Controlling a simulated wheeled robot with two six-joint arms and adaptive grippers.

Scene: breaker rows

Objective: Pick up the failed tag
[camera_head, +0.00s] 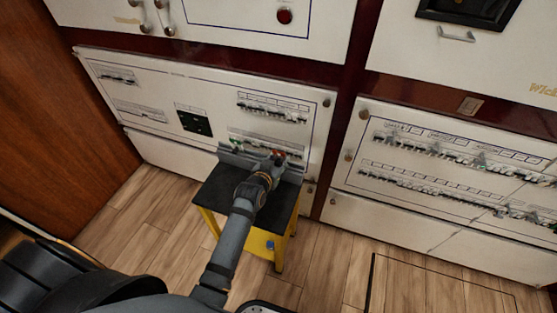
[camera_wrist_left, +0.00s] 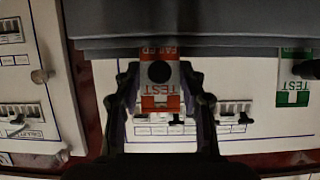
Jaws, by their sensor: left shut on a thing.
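The failed tag (camera_wrist_left: 160,102) is a red and white card with a dark round spot, its lettering upside down in the left wrist view. My left gripper (camera_wrist_left: 159,76) is shut on it, one finger at each side edge. In the head view my left gripper (camera_head: 277,158) is at the grey rack (camera_head: 291,174) on the small stool, with a bit of red at its tip. The tag's end overlaps the grey edge in the wrist view; I cannot tell whether they touch. My right gripper is not in view.
A green TEST tag (camera_wrist_left: 294,98) is to the right in the wrist view. The stool (camera_head: 235,215) has a black top and yellow legs. White breaker panels (camera_head: 150,90) stand close behind it, with another panel (camera_head: 440,185) at right. The wood floor (camera_head: 330,270) around is clear.

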